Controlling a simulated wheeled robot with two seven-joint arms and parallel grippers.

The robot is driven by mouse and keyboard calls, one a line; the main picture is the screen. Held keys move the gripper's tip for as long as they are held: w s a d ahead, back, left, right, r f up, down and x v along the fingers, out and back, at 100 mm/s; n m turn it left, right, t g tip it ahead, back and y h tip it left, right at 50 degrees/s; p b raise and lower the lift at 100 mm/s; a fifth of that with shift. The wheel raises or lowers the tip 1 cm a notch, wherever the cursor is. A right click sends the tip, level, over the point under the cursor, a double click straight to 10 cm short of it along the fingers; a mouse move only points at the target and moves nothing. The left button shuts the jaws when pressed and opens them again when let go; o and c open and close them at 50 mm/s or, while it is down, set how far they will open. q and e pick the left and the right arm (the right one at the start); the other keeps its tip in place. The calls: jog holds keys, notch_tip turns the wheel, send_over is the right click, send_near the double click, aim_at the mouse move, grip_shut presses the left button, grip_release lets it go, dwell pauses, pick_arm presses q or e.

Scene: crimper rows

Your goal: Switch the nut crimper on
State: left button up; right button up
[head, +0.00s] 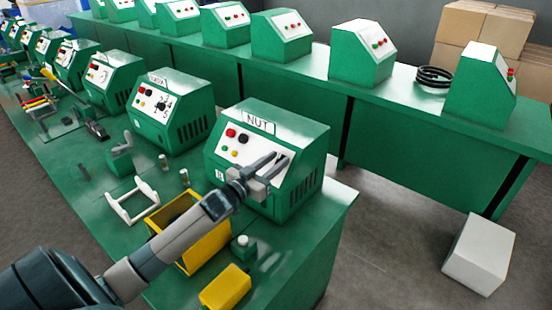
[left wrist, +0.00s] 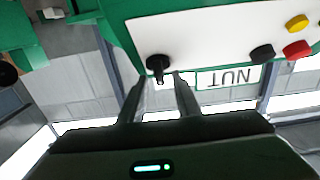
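The nut crimper (head: 312,142) is a green box with a white sloped panel and a NUT label (head: 258,120), at the near end of the left bench row. Red, dark and other small buttons show on its panel. My left gripper (head: 279,160) is in front of the panel's right part. In the left wrist view, the panel (left wrist: 205,35) appears upside down, with a black knob (left wrist: 158,64) beside the label. The left gripper's fingers (left wrist: 159,82) are apart, with the knob at or just beyond their tips; contact cannot be told. In the head view the gripper hides the knob. My right gripper is not in view.
A yellow open bin (head: 205,255), a yellow block (head: 225,288) and a white stand (head: 132,203) are on the green bench (head: 98,215). Another crimper (head: 180,112) stands to the left. A second bench with similar machines is behind. A white box (head: 480,255) lies on the floor.

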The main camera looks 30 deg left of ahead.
pick_arm(q)
jog(key=shift+w, duration=0.25)
jog(key=shift+c, duration=0.6)
grip_shut()
